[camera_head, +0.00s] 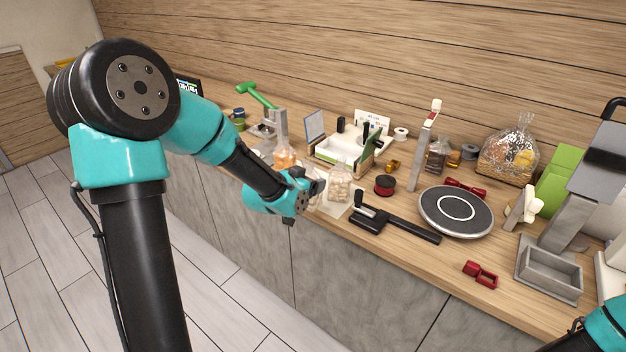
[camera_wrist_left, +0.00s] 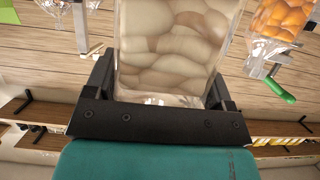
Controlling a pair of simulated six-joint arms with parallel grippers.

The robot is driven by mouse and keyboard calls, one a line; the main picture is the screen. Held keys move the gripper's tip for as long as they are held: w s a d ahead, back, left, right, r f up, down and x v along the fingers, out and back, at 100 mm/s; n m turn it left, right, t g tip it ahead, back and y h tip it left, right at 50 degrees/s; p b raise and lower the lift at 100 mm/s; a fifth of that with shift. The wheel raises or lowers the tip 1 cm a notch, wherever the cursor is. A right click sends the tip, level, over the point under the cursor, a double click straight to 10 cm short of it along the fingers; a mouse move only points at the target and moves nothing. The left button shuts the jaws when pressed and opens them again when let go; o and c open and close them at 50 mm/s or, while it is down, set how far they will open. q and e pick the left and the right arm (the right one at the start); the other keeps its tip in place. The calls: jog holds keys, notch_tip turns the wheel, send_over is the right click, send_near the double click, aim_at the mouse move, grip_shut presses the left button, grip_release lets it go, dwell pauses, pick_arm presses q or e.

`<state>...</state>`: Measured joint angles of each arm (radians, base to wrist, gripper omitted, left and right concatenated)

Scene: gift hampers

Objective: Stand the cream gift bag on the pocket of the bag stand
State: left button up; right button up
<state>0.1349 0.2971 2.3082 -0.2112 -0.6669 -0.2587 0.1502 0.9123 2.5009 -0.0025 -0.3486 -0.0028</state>
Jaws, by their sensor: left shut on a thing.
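The cream gift bag (camera_head: 339,190) is a clear bag with pale, rounded contents. My left gripper (camera_head: 318,187) is shut on it from the left. In the left wrist view the bag (camera_wrist_left: 172,45) fills the space between the two fingers of the left gripper (camera_wrist_left: 165,85). In the head view the bag looks roughly upright over a pale mat; I cannot tell whether its base touches. A grey stand with an open box-shaped pocket (camera_head: 549,272) is at the right end of the counter; its pocket looks empty. My right gripper is out of view; part of my right arm shows at the bottom right corner.
A bag with orange contents (camera_head: 285,156) stands left of the cream bag. A black sealer-like tool (camera_head: 395,220), a round turntable (camera_head: 456,211), a tall grey post (camera_head: 421,155) and a red item (camera_head: 481,274) lie between the cream bag and the grey stand.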

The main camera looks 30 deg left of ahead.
pick_arm(q)
jog(key=shift+w+d+r, duration=0.15)
jog(key=shift+d+r, duration=0.2)
jog(key=shift+d, duration=0.1)
jog(key=s+d+r+y, duration=0.1)
jog(key=d+r, duration=0.2)
jog(key=d, duration=0.3)
jog(key=d+r+n+y, duration=0.1)
jog(key=d+r, duration=0.2)
jog(key=d, duration=0.4)
jog(key=shift+s+d+r+n, duration=0.25)
jog(key=shift+s+n, duration=0.05)
jog(key=shift+s, duration=0.1)
